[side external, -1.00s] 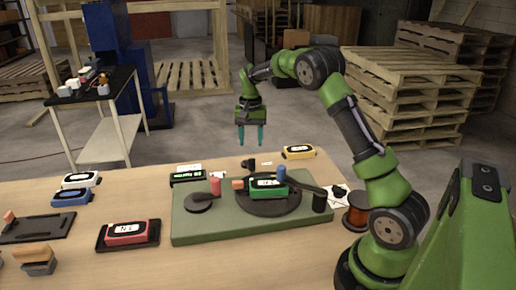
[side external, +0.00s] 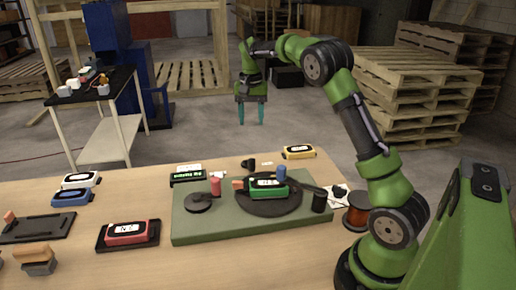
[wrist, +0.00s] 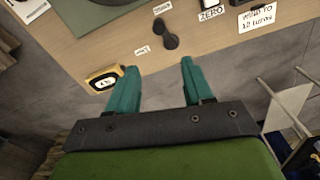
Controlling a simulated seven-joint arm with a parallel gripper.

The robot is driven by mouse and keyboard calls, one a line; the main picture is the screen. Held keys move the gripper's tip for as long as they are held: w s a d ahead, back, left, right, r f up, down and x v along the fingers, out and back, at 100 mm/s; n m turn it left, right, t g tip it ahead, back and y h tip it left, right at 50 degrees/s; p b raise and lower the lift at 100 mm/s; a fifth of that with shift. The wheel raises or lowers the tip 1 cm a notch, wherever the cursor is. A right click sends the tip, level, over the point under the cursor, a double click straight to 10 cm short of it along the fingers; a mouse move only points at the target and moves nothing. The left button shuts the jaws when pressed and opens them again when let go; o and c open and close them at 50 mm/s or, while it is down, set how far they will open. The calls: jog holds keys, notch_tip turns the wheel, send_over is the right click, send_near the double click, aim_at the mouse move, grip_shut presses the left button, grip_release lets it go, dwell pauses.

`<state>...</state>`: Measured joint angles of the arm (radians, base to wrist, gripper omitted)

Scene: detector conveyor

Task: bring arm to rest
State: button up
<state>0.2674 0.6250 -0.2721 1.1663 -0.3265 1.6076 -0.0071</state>
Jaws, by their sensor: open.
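My gripper (side external: 251,114) is open and empty, with its two teal fingers pointing down, high above the far edge of the table. In the wrist view my gripper (wrist: 158,85) shows its two fingers apart with nothing between them. A green detector (side external: 268,189) lies on a dark round disc (side external: 290,205) on the green board (side external: 190,236). A yellow detector (side external: 299,152) lies at the table's far edge; it also shows in the wrist view (wrist: 104,78), beside the left finger.
A red detector (side external: 126,232) sits in a black tray (side external: 105,247). White (side external: 81,180) and blue (side external: 72,197) detectors lie at the left. A side cart (side external: 100,90) stands behind the table. The air around my gripper is clear.

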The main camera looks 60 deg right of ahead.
jog(key=s+a+r+n+t+y, duration=0.1)
jog(key=s+a+r+n+t, duration=0.2)
jog(key=s+a, duration=0.8)
jog(key=s+a+r+n+t+y, duration=0.1)
jog(key=s+a+n+t, duration=0.3)
jog(key=s+a, duration=0.8)
jog(key=shift+a+r, duration=0.9)
